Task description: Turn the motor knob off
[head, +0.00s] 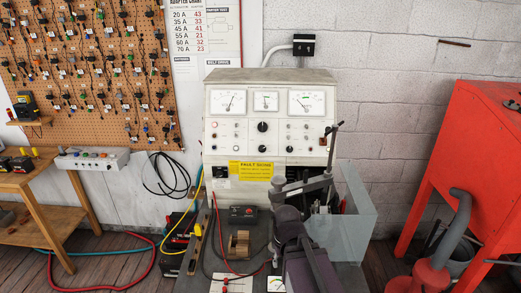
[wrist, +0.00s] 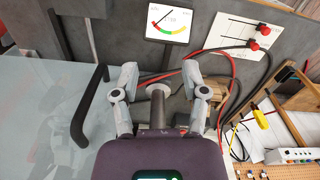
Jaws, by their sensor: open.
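A pale test bench (head: 215,145) stands against the wall in the head view. Its front has dials, a black knob (head: 262,127) in the middle and a second dark knob (head: 262,149) below it. The labels are too small to read, so I cannot tell which is the motor knob. My gripper (wrist: 158,80) is open in the wrist view, its two grey fingers apart. A grey shaft with a round disc (wrist: 158,91) shows between the fingers; I cannot tell if they touch it. My fingertips are not clear in the head view.
A coloured gauge (wrist: 172,22), a card with red clips (wrist: 238,38) and cables lie on the worktop. A grey clamp-like part (head: 305,186) stands before the lower panel.

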